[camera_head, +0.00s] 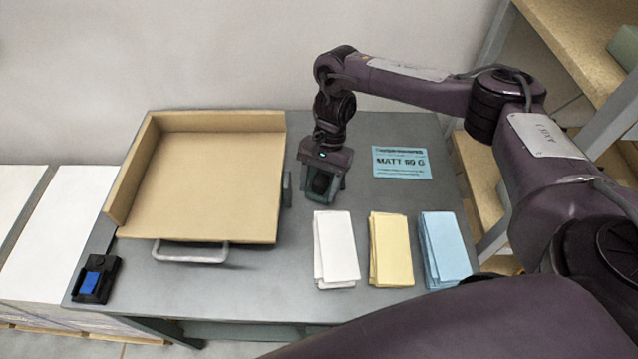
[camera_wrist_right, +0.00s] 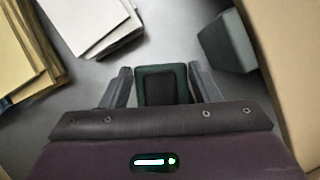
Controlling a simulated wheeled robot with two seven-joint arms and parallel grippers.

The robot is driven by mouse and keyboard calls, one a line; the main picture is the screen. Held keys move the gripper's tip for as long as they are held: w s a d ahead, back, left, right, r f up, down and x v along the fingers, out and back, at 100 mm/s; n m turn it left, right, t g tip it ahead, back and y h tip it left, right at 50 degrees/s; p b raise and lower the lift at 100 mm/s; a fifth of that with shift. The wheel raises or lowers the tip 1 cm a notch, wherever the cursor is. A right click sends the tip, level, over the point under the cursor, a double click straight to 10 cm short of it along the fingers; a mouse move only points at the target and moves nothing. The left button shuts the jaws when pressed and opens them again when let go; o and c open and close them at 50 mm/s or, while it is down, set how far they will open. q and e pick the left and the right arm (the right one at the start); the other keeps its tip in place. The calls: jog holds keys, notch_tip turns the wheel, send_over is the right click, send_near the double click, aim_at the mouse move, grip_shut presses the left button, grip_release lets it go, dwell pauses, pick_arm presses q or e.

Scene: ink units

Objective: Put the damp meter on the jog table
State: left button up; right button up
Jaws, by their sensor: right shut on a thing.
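My right gripper (camera_head: 322,190) is shut on a small dark green and black block, which looks like the damp meter (camera_head: 321,185). In the right wrist view the damp meter (camera_wrist_right: 165,85) sits between the two fingers. I cannot tell whether it touches the grey table below. The jog table (camera_head: 205,190) is a tan board with raised walls at its back and left sides, and its bare surface is empty. It lies left of my right gripper. My left gripper is not in view.
White (camera_head: 335,248), yellow (camera_head: 391,249) and blue (camera_head: 444,249) paper stacks lie in front of my right gripper. A blue label card (camera_head: 402,162) lies right of it. A grey block (camera_head: 287,188) is at the jog table's right side. A black-and-blue device (camera_head: 96,279) lies front left.

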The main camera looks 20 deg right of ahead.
jog(key=o, duration=1.1)
jog(key=shift+f, duration=0.1)
jog(key=p+v, duration=0.2)
jog(key=v, duration=1)
